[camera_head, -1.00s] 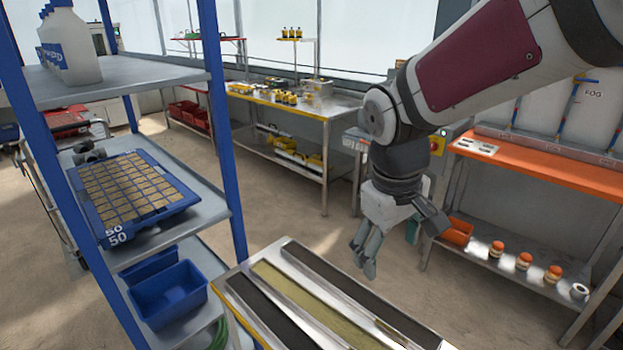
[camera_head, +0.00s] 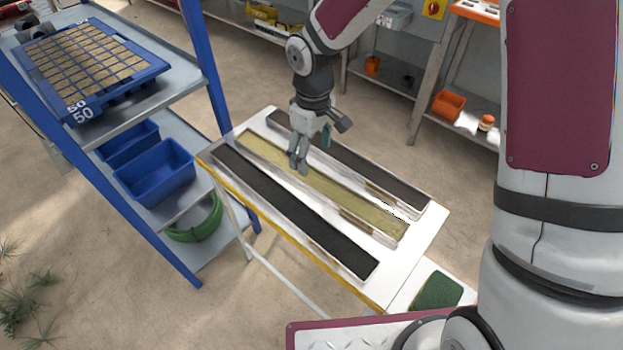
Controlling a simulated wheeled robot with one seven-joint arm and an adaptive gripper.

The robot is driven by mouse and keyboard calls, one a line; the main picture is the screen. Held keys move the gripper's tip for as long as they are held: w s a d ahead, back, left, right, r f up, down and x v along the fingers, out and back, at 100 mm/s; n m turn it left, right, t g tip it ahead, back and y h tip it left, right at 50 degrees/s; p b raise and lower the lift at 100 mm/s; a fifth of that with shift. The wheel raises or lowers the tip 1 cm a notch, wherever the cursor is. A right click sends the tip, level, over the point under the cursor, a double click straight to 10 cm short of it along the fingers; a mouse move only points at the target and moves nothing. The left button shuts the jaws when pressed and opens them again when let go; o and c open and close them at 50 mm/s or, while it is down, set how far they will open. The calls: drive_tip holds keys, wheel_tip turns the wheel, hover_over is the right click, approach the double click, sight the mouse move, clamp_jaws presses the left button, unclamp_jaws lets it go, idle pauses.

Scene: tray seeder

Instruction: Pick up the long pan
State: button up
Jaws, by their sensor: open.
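Three long narrow pans lie side by side on a small metal-topped table. The left pan (camera_head: 290,210) has a dark filling. The middle pan (camera_head: 330,192) has an olive-yellow filling. The right pan (camera_head: 345,158) is dark too and is partly hidden by my gripper and wrist. I cannot tell which one the task means by the long pan. My gripper (camera_head: 300,163) is open and empty, pointing down over the far half of the middle pan. It looks apart from the pans, but its height is hard to tell.
A blue-posted shelf on the left holds a seedling tray (camera_head: 85,65) and a blue bin (camera_head: 155,172). A dark green pad (camera_head: 437,290) lies near the table's near end. An orange-edged bench stands behind on the right. Open floor lies around the table.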

sight(311, 180)
wheel_tip(311, 180, down, 7)
drive_tip(key=shift+s+a+f+b, duration=0.15)
drive_tip(key=shift+b, duration=0.4)
drive_tip(key=c, duration=1.2)
